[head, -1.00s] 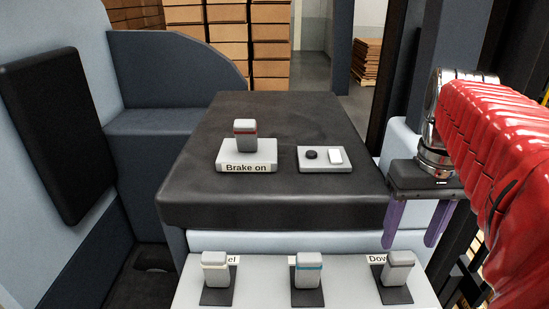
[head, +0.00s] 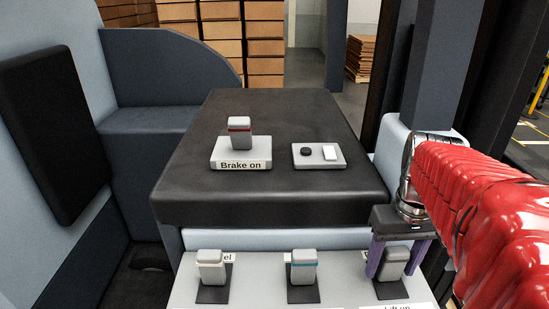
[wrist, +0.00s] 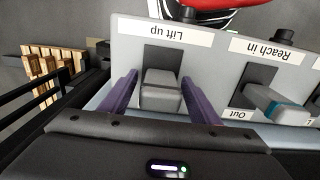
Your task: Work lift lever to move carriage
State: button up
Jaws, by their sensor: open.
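The lift lever (head: 394,266) is the grey-topped lever at the right end of the front panel. In the wrist view the lift lever (wrist: 162,94) stands in a dark slot, with a "Lift up" label (wrist: 166,31) beyond it. My gripper (head: 393,274) is open, with its purple fingers on either side of the lever. In the wrist view my gripper (wrist: 159,79) shows some space between the lever and each finger. The carriage is not clearly in view.
A blue-banded lever (head: 303,266), marked "Reach in" and "Out" in the wrist view, stands beside the lift lever. A cream-banded lever (head: 210,267) is farther left. A red-banded brake lever (head: 240,131), labelled "Brake on", and a small switch plate (head: 318,156) sit on the black console (head: 275,195).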

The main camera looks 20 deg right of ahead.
jog(key=shift+c, duration=0.3)
grip_shut()
dwell(0.3)
